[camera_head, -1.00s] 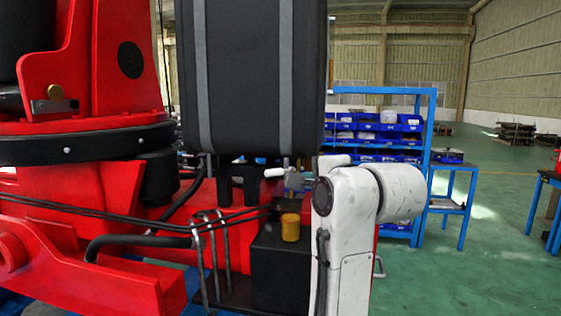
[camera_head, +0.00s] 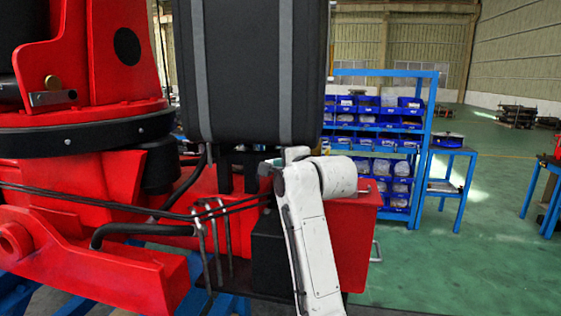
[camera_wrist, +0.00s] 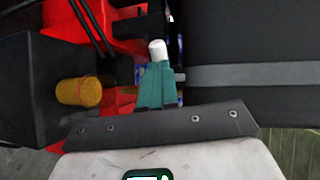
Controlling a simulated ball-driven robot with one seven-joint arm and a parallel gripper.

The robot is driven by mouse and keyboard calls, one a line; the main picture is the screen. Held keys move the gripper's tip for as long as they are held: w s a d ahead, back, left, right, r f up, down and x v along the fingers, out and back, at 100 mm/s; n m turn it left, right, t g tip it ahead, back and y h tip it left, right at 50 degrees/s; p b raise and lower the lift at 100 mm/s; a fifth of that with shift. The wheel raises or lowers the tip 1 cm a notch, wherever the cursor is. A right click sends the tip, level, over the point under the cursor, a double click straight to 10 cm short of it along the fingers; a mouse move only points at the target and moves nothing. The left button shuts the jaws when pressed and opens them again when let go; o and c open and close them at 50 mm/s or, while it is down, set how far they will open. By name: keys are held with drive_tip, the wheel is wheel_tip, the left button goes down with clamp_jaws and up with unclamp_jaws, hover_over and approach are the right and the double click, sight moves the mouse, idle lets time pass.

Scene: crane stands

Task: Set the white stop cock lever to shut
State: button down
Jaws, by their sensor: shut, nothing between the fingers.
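The white lever (camera_wrist: 157,50) of the stop cock shows in the wrist view as a short rounded white end, just beyond my gripper's tips. A grey stub (camera_wrist: 180,77), probably part of the stop cock, lies right of the fingers. My gripper (camera_wrist: 155,68) has teal fingers, shut and empty, at or very close to the lever; I cannot tell whether they touch. The lever's full angle cannot be seen.
A yellow cap (camera_wrist: 78,92) on a black box (camera_wrist: 28,90) is left of the fingers. A big black case (camera_head: 250,70) with grey straps hangs close above. Red crane parts (camera_head: 90,240), hoses and bent rods crowd the left. Blue shelving (camera_head: 430,130) stands behind; green floor is free right.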

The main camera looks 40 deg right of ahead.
sight(269, 161)
drive_tip(key=shift+w+f, duration=0.1)
drive_tip(key=shift+w, duration=0.2)
drive_tip(key=shift+w+a+m+g+h+b, duration=0.1)
drive_tip(key=shift+w+m+g+h+b, duration=0.3)
drive_tip(key=shift+w+m+h+b, duration=0.5)
drive_tip(key=shift+w+a+m+g+h+b, duration=0.1)
drive_tip(key=shift+w+m+g+h+b, duration=0.3)
drive_tip(key=shift+w+m+h+b, duration=0.45)
drive_tip(key=shift+w+n, duration=0.25)
drive_tip(key=shift+w, duration=0.1)
